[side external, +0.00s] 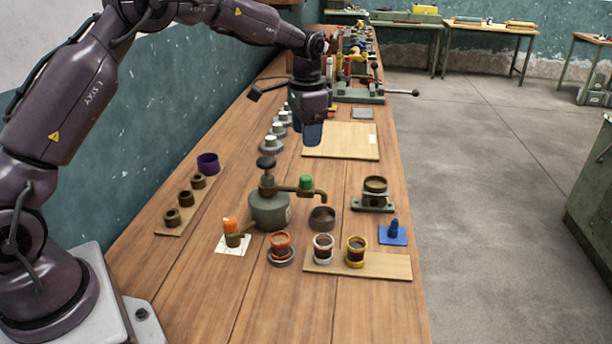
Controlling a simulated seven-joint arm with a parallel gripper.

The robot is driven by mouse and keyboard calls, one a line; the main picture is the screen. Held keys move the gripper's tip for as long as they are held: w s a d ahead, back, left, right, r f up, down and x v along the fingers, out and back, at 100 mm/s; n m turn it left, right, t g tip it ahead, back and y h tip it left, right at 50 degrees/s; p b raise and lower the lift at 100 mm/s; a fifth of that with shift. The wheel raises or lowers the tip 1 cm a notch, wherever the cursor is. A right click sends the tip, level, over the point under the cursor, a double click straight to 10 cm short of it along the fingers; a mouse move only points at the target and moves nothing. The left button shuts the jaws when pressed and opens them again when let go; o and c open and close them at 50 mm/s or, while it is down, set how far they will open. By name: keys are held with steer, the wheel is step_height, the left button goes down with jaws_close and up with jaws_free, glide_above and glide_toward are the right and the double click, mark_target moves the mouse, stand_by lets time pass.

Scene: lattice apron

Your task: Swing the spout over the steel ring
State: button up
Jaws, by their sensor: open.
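A green-grey pot (268,209) with a dark knob on top stands on the bench. Its spout (290,189) reaches right, carries a green knob (306,183) and bends down at its tip. A dark grey ring (322,218) sits near and below this tip; whether it is exactly underneath I cannot tell. Another grey ring (281,261) lies around the base of an orange-rimmed cup (280,242). I cannot tell for sure which ring is the steel one. My gripper (312,136) points down, open, above and behind the pot, apart from it.
White-rimmed and yellow-rimmed cups (356,251) stand on a front board (394,266). An orange-capped piece (231,226) is left of the pot. A green stand (373,202) and blue piece (394,230) are right. A board (358,140) lies behind, clear on top.

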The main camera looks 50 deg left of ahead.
mark_target(306, 177)
step_height(306, 177, down, 11)
steer(key=shift+a+f, duration=0.1)
steer(key=shift+f, duration=0.1)
steer(key=shift+c, duration=0.3)
jaws_close()
